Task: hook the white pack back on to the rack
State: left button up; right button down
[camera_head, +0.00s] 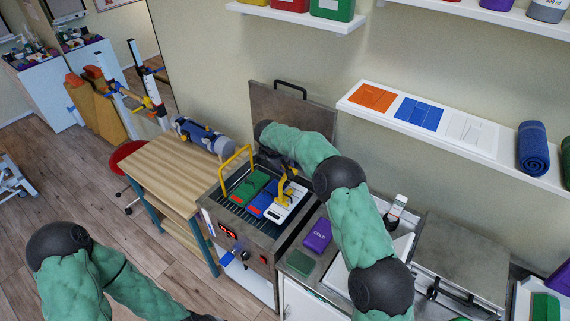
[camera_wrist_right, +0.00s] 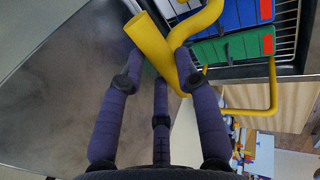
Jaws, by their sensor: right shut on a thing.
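The white pack (camera_head: 284,203) is at the right end of the wire rack (camera_head: 232,205) in the open steel heating unit, beside the blue pack (camera_head: 262,200) and green pack (camera_head: 248,187). A yellow hook piece (camera_head: 283,183) stands over the white pack. My right gripper (camera_head: 288,167) is above it, partly hidden by its arm. In the right wrist view, the gripper (camera_wrist_right: 162,72) is closed around thick yellow tubing (camera_wrist_right: 152,45); a sliver of the white pack (camera_wrist_right: 178,8) shows beyond. Whether the pack hangs from the rack is unclear. My left gripper is out of frame.
The unit's lid (camera_head: 292,108) stands open behind my right arm. A yellow loop handle (camera_head: 236,160) rises at the rack's left end. A purple box (camera_head: 317,235) and green box (camera_head: 300,262) sit to the right. A wooden table (camera_head: 175,170) adjoins at left.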

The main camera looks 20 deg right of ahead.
aim_at(285, 175)
jog(key=shift+f+b, duration=2.15)
jog(key=shift+f, duration=1)
dwell(0.5)
jog(key=s+a+b, duration=0.2)
jog(key=s+a, duration=0.2)
jog(key=a, duration=0.1)
jog(key=shift+s+a, duration=0.4)
dwell(1.4)
jog(key=shift+r, duration=0.1)
